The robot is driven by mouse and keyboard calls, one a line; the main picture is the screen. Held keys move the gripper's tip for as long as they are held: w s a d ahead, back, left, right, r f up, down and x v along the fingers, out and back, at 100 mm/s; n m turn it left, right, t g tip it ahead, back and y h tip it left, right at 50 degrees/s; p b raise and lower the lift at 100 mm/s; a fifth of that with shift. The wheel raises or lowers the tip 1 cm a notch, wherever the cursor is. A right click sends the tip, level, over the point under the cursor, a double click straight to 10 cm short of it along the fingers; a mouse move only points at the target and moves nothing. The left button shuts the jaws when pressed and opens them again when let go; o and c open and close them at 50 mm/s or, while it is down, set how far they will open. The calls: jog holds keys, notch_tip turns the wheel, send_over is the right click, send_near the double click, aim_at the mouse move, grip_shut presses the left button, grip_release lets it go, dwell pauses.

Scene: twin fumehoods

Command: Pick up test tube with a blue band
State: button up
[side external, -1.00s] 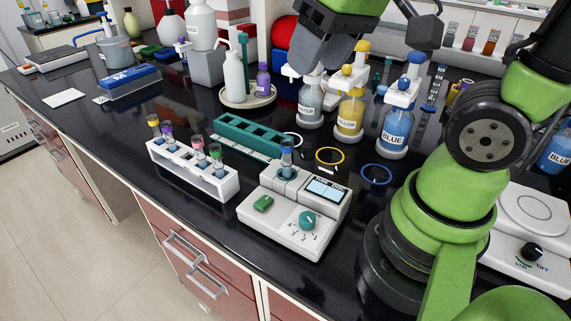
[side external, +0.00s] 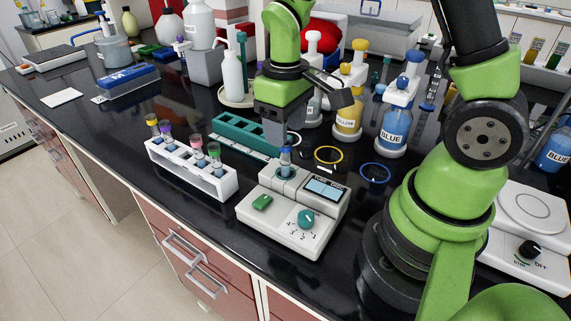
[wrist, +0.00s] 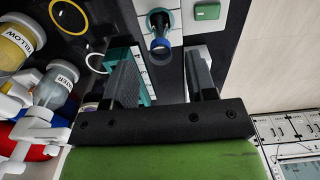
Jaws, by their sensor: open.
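The test tube with a blue band (side external: 286,158) stands upright in the holder of a white mixer (side external: 293,215). In the wrist view the tube (wrist: 160,32) appears at the top centre, beyond the gap between my fingers. My gripper (side external: 276,138) points down just behind the tube and above it, by the teal rack. In the wrist view my gripper (wrist: 160,65) has its two fingers well apart with nothing held between them. The tube's lower part is hidden inside the mixer's holder.
A white rack (side external: 195,172) with several coloured-band tubes stands left of the mixer. A teal rack (side external: 228,128) lies behind it. Yellow (side external: 349,115) and blue (side external: 396,130) labelled bottles stand behind at the right. Yellow and blue rings lie on the counter.

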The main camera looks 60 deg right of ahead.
notch_tip(320, 180, down, 4)
jog(key=shift+w+f, duration=0.1)
jog(key=shift+f, duration=0.1)
grip_shut()
jog(key=shift+r, duration=0.15)
notch_tip(320, 180, up, 8)
jog(key=shift+r, duration=0.15)
jog(key=shift+w+a, duration=0.15)
jog(key=shift+a, duration=0.1)
jog(key=shift+w+a+f, duration=0.3)
jog(key=shift+a+f, duration=0.1)
jog(key=shift+f, duration=0.1)
